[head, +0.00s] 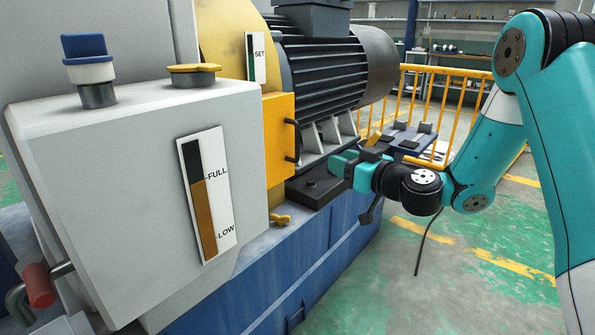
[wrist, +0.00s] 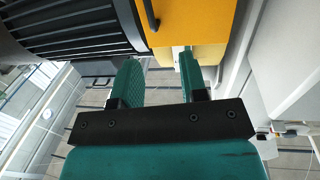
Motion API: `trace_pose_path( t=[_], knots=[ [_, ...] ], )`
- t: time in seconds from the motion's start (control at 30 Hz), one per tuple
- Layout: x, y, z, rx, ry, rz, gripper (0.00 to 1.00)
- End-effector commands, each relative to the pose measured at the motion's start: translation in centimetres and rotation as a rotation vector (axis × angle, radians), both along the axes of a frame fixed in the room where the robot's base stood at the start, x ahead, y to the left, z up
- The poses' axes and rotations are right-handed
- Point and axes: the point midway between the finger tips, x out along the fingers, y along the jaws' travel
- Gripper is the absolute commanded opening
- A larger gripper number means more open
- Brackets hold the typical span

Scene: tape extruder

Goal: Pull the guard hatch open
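The handle lies beyond the fingertips, nearer the left finger.
The finned motor (head: 325,70) is above my gripper, and a dark block (head: 312,190) lies close below it. A grey tank (head: 140,180) with a level gauge fills the left. A yellow railing (head: 445,105) stands behind. Open floor (head: 470,270) lies to the right.

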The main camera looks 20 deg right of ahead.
Motion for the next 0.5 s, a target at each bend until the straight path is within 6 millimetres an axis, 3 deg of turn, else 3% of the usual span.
trace_pose_path(
  t=[0.03, 0.17, 0.5],
  knots=[
    [0.3, -0.7, -1.1, 0.001, -0.007, -0.024, 0.40],
    [1.1, -1.0, -1.2, 0.000, -0.017, -0.047, 0.40],
    [7.0, 2.0, -0.9, -0.003, -0.019, -0.042, 0.40]
  ],
)
